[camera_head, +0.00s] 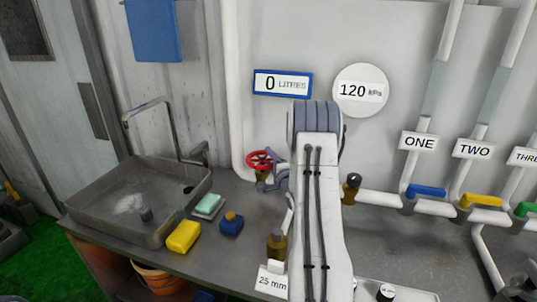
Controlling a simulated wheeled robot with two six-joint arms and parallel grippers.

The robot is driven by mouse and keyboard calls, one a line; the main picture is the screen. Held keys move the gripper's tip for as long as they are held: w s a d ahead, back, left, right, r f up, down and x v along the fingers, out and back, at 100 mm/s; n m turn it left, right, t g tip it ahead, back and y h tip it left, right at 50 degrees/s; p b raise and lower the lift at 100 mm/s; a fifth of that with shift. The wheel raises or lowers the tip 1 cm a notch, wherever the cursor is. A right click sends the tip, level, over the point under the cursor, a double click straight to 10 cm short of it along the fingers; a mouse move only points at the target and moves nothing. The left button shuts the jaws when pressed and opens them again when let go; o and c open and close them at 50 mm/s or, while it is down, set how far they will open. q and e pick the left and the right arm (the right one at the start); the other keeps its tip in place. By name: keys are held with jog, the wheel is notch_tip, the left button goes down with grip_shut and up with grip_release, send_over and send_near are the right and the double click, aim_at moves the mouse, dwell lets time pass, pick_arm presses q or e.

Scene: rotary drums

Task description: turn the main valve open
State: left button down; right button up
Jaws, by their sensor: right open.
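A red handwheel valve (259,159) on a brass body stands at the foot of the white vertical pipe, at the back of the counter. I take it to be the main valve. My right arm reaches up from the bottom middle. My right gripper (279,183) is just right of the red wheel, close to it and partly hidden by my own arm. It is open, with nothing seen in it. Whether a finger touches the wheel I cannot tell. A gauge on the wall reads 120 kPa (360,91). A counter reads 0 litres (283,83). My left gripper is not in view.
A grey sink (137,199) with a tall tap is at left. A yellow sponge (184,236), a soap dish (208,206) and a small blue item (231,224) lie beside it. At right are pipes with a blue lever (427,191), a yellow lever (482,200) and a green lever.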

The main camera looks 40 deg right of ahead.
jog(key=shift+w+d, duration=0.15)
jog(key=shift+w, duration=0.5)
grip_shut()
jog(key=shift+d+y, duration=0.1)
jog(key=shift+y, duration=0.2)
jog(key=shift+n+y, duration=0.3)
jog(key=shift+n, duration=0.1)
jog(key=shift+w+n+t+y, duration=0.15)
jog(key=shift+n+t+y, duration=0.25)
jog(key=shift+y, duration=0.2)
